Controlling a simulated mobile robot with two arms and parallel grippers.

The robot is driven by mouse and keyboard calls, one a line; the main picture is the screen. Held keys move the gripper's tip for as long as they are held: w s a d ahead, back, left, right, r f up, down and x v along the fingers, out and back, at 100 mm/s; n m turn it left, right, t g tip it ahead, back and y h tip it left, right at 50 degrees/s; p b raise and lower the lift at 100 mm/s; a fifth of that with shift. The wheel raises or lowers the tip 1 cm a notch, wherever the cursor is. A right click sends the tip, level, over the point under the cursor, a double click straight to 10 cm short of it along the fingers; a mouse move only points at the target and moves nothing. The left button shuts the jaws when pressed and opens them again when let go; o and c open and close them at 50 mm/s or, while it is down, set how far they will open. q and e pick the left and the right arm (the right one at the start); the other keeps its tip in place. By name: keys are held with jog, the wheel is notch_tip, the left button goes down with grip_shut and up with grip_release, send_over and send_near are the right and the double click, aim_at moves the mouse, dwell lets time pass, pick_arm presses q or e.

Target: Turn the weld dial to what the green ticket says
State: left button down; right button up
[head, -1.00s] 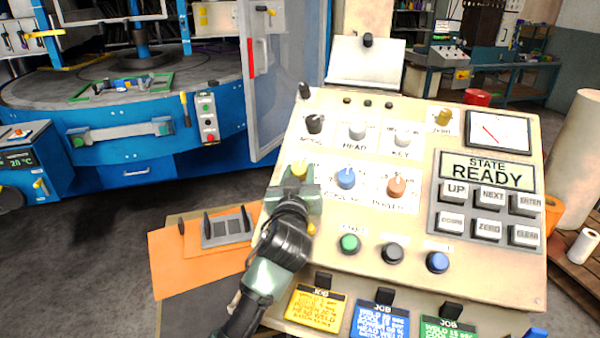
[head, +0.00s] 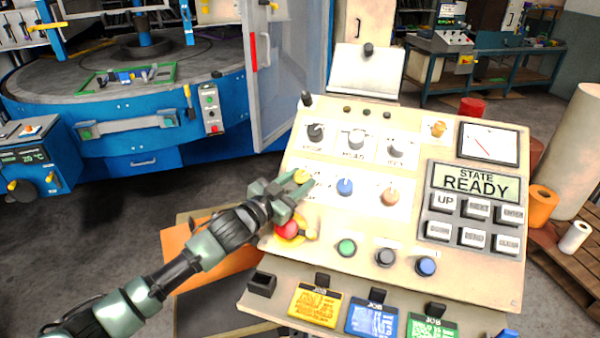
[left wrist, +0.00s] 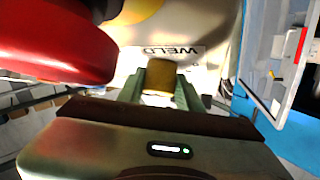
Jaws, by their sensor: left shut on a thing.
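The weld dial (head: 301,176) is a yellow knob at the left of the panel's second dial row. In the left wrist view the yellow knob (left wrist: 159,76) sits between my fingers, with the WELD label (left wrist: 172,50) beside it. My left gripper (head: 290,188) is shut on this knob and hides part of it and its scale. The green ticket (head: 434,328) hangs at the panel's lower front edge; its writing is too small to read fully. My right gripper is not in view.
A red emergency button (head: 287,229) stands close below my left gripper. Blue (head: 345,187) and orange (head: 391,196) dials sit to the right. Yellow (head: 315,305) and blue (head: 371,318) tickets hang left of the green one. The display (head: 475,182) reads STATE READY.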

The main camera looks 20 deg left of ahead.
pick_arm(q)
jog(key=shift+a+r+m+g+h+p, duration=0.15)
jog(key=shift+m+g+h+p, duration=0.2)
jog(key=shift+m+h, duration=0.2)
jog(key=c, duration=0.9)
grip_release()
jog(key=shift+c, duration=0.2)
jog(key=shift+s, duration=0.1)
jog(key=shift+s+a+f, duration=0.1)
jog(key=shift+s+f, duration=0.1)
jog(key=shift+s, duration=0.1)
jog(key=b+v, duration=0.2)
jog(key=v, duration=0.5)
jog(key=shift+r, duration=0.1)
